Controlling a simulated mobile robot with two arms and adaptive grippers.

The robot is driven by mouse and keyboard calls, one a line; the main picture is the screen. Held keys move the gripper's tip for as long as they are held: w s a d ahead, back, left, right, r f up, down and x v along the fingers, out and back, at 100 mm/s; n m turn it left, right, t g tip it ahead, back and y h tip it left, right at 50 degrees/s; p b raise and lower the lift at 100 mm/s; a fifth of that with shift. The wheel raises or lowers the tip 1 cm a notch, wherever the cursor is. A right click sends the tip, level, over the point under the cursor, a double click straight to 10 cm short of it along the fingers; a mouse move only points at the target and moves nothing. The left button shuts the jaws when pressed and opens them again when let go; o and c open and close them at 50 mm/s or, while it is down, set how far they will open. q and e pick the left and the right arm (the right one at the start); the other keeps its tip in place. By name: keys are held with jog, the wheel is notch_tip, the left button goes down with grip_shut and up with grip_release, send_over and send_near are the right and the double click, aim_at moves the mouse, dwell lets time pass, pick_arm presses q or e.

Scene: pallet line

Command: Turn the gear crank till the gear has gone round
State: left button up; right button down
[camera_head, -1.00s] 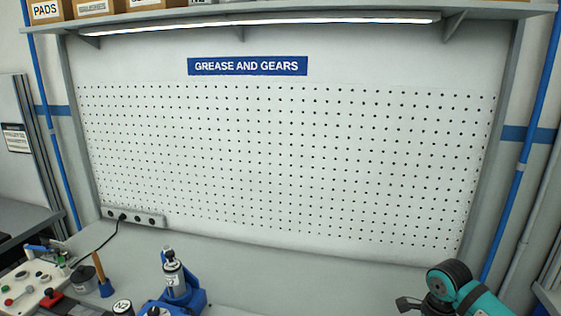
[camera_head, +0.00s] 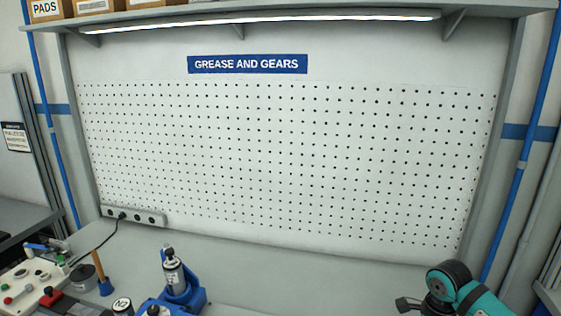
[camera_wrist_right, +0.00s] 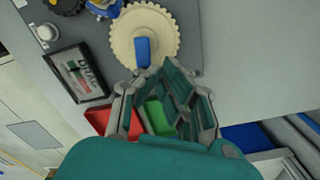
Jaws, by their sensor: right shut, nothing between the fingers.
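The cream toothed gear (camera_wrist_right: 170,22) lies at the top middle of the right wrist view. A blue upright piece (camera_wrist_right: 142,50), which looks like the crank handle, stands on its near part. My right gripper (camera_wrist_right: 152,76) is shut and empty, with its fingertips close to the near rim of the gear and the blue piece. I cannot tell whether they touch. In the head view my right arm shows at the bottom right, and the gear is out of view. My left gripper is not in view.
A dark framed display (camera_wrist_right: 79,73) lies left of the gear. Red (camera_wrist_right: 99,119) and green (camera_wrist_right: 157,117) bins are partly hidden behind my gripper. In the head view a blue stand (camera_head: 183,297) with a bottle and a control box (camera_head: 28,285) occupy the bench's left. The bench middle looks clear.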

jog(key=shift+f+b, duration=1.1)
jog(key=shift+f, duration=0.25)
